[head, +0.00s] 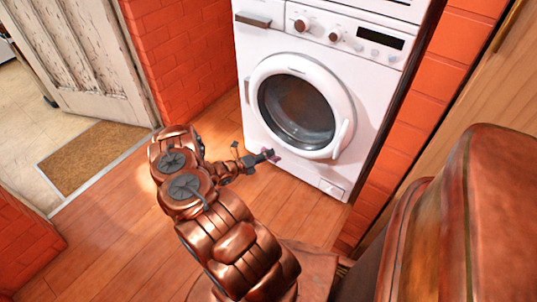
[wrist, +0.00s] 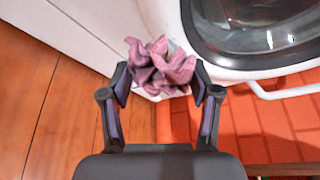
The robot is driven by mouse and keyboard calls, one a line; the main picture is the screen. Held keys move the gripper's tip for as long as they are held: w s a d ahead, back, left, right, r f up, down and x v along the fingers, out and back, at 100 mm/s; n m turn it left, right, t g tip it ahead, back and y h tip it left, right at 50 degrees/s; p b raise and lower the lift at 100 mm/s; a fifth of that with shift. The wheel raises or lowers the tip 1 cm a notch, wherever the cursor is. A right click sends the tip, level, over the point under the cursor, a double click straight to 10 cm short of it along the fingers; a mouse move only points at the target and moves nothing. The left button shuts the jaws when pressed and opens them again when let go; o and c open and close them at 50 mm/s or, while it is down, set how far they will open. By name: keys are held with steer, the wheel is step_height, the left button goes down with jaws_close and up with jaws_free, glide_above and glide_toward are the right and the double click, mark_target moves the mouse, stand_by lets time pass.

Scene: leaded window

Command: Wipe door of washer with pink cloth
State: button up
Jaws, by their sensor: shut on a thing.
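The white washer (head: 262,75) stands against the brick wall in the head view. Its round door (head: 344,100) is closed, with a white rim, dark glass and a handle on the right side. The door rim (wrist: 240,72) also shows at the upper right of the wrist view. My gripper (head: 268,156) is in front of the washer, near the lower left of the door. In the wrist view my gripper (wrist: 161,88) is shut on the crumpled pink cloth (wrist: 160,65). The cloth is beside the door's rim; I cannot tell whether it touches the washer.
Red brick walls (head: 180,50) flank the washer. An open doorway with a worn white door (head: 75,50) and a brown mat (head: 92,155) is at the left. The wooden floor (head: 110,235) is clear in front of the washer. A wooden panel (head: 480,105) stands at the right.

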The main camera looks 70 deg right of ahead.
steer(key=shift+a, duration=0.2)
steer(key=a, duration=0.1)
steer(key=a+b, duration=0.1)
steer(key=a, duration=0.1)
steer(key=shift+w, duration=0.3)
steer(key=shift+w, duration=0.1)
